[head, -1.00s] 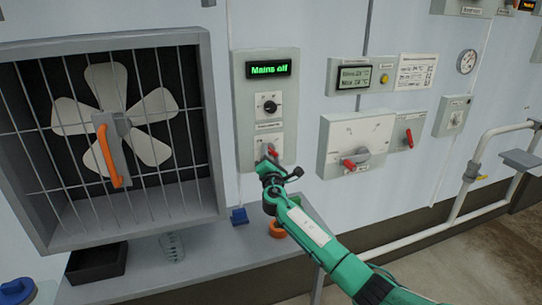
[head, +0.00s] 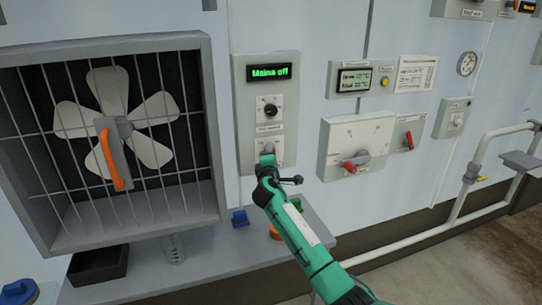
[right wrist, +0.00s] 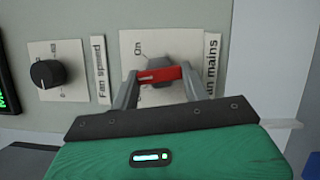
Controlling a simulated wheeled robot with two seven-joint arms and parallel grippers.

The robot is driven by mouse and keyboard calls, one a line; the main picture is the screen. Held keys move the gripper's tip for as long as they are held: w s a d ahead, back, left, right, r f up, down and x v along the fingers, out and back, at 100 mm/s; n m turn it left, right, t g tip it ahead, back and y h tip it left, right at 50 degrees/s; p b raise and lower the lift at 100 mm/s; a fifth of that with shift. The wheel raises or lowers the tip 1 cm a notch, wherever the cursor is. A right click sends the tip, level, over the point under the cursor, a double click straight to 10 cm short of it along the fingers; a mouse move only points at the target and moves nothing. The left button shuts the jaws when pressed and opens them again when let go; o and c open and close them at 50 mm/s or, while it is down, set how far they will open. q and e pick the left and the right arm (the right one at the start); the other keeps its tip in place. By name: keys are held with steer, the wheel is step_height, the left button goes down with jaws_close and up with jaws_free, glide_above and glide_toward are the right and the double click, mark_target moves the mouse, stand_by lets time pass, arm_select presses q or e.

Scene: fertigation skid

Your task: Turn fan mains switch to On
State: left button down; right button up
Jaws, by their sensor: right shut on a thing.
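The fan mains switch shows in the right wrist view as a red handle (right wrist: 160,74) on a grey hub, on a white plate (right wrist: 190,44) with the word "On" near one corner. My right gripper (right wrist: 158,78) has one finger at each end of the red handle and is shut on it. In the head view my right gripper (head: 267,160) covers most of the switch at the bottom of the grey fan panel (head: 243,140). The panel's display (head: 270,72) reads "Mains off" in green. My left gripper is not in view.
The fan speed knob (head: 269,109) sits just above the switch. The caged fan (head: 120,120) with an orange handle is on the left. A larger box with a red-tipped rotary switch (head: 355,161) is on the right. A shelf (head: 210,255) runs below.

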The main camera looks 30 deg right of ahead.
arm_select(q)
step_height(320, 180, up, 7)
steer(key=p, duration=0.7)
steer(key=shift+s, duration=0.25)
arm_select(e)
steer(key=shift+d+r+m+g+y, duration=0.1)
steer(key=shift+m+g+y, duration=0.4)
steer(key=shift+m, duration=1)
steer(key=shift+a+r+m+g+y, duration=0.1)
steer(key=shift+m+g+y, duration=0.15)
steer(key=shift+m+y, duration=0.85)
steer(key=shift+d+r+m+g+y, duration=0.1)
steer(key=shift+m+g+y, duration=0.2)
steer(key=shift+m, duration=1.6)
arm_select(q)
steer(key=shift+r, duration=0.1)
arm_select(e)
steer(key=shift+f, duration=0.1)
steer(key=o, duration=1)
steer(key=shift+s, duration=0.1)
arm_select(q)
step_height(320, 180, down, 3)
steer(key=b, duration=0.2)
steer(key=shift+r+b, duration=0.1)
steer(key=shift+b, duration=0.2)
arm_select(e)
steer(key=v, duration=1.3)
steer(key=shift+s+a, duration=0.2)
steer(key=shift+s, duration=0.05)
